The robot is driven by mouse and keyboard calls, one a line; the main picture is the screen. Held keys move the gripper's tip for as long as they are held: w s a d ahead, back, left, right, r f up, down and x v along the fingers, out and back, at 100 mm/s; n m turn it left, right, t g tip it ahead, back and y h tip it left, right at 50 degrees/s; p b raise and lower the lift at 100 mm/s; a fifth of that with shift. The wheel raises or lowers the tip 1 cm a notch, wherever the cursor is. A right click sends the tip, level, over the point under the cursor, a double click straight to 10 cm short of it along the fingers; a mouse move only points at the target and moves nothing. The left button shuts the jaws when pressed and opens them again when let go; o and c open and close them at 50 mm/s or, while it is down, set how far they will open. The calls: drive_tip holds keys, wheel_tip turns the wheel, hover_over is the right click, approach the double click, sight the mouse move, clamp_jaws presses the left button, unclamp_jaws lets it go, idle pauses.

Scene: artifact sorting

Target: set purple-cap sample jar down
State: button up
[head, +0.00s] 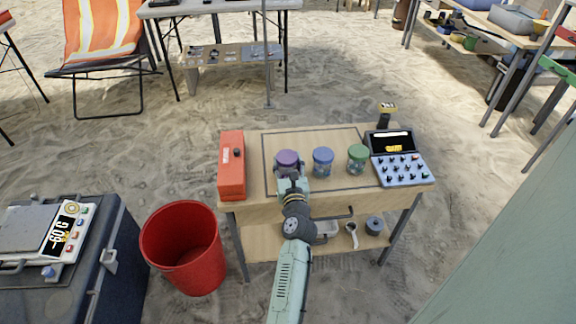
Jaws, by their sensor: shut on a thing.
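The purple-cap sample jar (288,158) is at the left of a row of jars over the wooden table (340,199). My gripper (290,174) is shut on it, reaching in from the table's front edge. The jar looks upright. My gripper covers its lower part, so I cannot tell whether its base touches the tabletop. A blue-cap jar (323,161) and a green-cap jar (358,159) stand to its right, apart from it.
An orange-red case (231,166) lies on the table's left end. A keypad device with a dark screen (401,166) is at the right end. A red bucket (184,246) and a dark chest with a scale (50,235) stand at front left. The tabletop behind the jars is clear.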

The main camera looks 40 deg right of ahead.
drive_tip(key=shift+r, duration=0.1)
drive_tip(key=o, duration=1.1)
drive_tip(key=shift+o, duration=0.2)
